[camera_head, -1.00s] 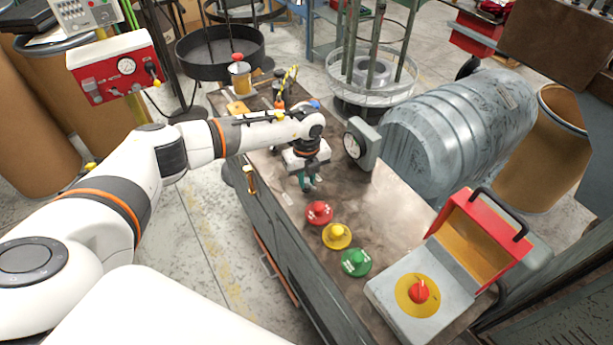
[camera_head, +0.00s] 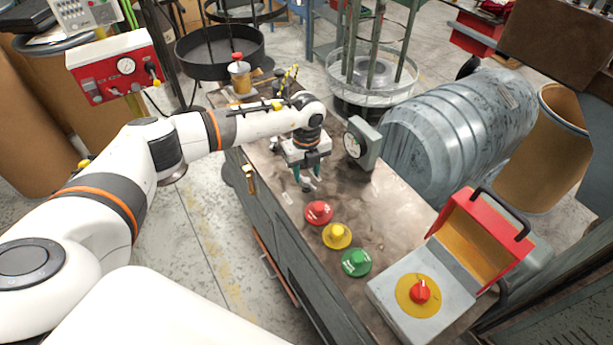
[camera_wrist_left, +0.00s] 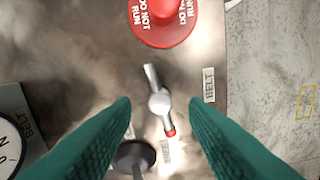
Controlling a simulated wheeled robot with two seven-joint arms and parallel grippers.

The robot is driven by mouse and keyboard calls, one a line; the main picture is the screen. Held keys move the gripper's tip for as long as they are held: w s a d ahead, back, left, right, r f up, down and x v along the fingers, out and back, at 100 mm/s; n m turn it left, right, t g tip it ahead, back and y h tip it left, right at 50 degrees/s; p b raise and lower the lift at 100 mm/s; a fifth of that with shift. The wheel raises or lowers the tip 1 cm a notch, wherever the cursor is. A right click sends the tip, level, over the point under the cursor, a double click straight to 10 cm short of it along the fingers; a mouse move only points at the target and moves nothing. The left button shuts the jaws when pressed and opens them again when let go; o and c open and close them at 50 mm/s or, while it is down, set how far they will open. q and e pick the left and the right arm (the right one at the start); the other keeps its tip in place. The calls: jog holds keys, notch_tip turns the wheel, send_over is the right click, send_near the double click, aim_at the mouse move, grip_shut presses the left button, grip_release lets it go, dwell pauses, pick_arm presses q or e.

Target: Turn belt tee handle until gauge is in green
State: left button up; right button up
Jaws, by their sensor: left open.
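The belt tee handle (camera_wrist_left: 159,101) is a silver bar with a round hub and a red tip, beside a "BELT" label (camera_wrist_left: 209,85) in the left wrist view. My left gripper (camera_head: 305,178) is open and points down over the bench. Its green fingers stand on either side of the handle in the left wrist view, apart from it. In the head view the handle is small and mostly hidden by the gripper. The belt gauge (camera_head: 353,145) has a white dial on a grey housing. Its edge shows in the left wrist view (camera_wrist_left: 8,148); the needle's zone cannot be read.
Red (camera_head: 319,213), yellow (camera_head: 337,236) and green (camera_head: 356,262) knobs line the bench (camera_head: 290,215). A dark round knob (camera_wrist_left: 134,158) is near the handle. A grey box with a red lid (camera_head: 485,240) stands at the near right. A large grey drum (camera_head: 460,120) lies behind the gauge.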

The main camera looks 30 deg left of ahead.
aim_at(306, 180)
pick_arm(q)
notch_tip(306, 180, up, 10)
jog(key=b, duration=0.1)
jog(key=shift+f+b, duration=0.25)
jog(key=shift+b, duration=0.15)
jog(key=shift+f, duration=0.1)
